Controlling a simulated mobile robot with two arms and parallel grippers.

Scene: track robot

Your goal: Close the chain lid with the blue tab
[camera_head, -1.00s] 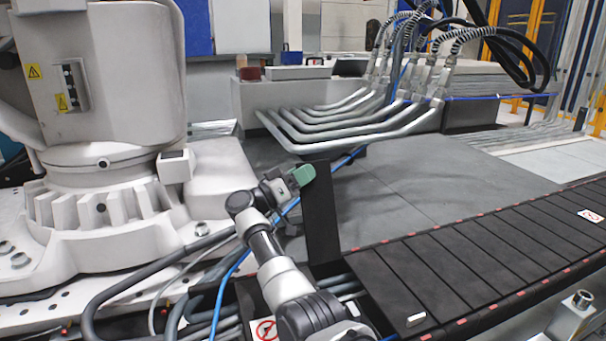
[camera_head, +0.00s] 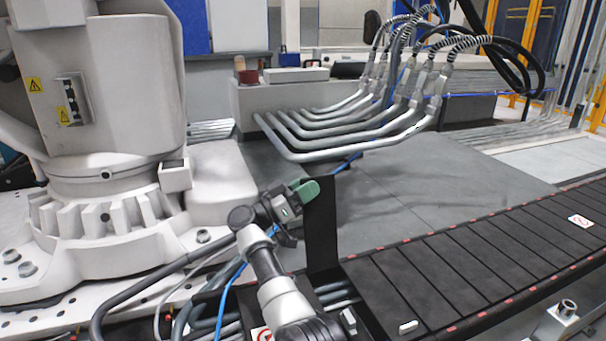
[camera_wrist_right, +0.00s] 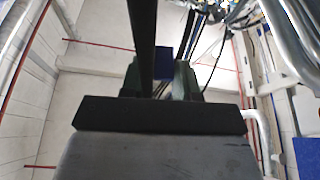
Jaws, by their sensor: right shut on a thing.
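The open chain lid (camera_head: 321,235) stands upright as a black plate at the left end of the dark cable chain (camera_head: 450,275). My right gripper (camera_head: 305,190) is at the top of the lid's left side, its green fingertip pad against the upper edge. In the right wrist view, the gripper (camera_wrist_right: 160,80) has a dark narrow strip between its fingers, probably the lid's edge, and it is shut on it. A small blue patch also shows between the fingers; I cannot tell whether it is the tab. No blue tab shows in the head view. My left gripper is out of view.
Grey hoses and a blue cable (camera_head: 228,295) run below my right arm into the chain's open end. A large white robot base (camera_head: 110,230) stands at left. Bent metal pipes (camera_head: 340,150) stick out behind the lid. Grey floor (camera_head: 430,190) lies clear beyond the chain.

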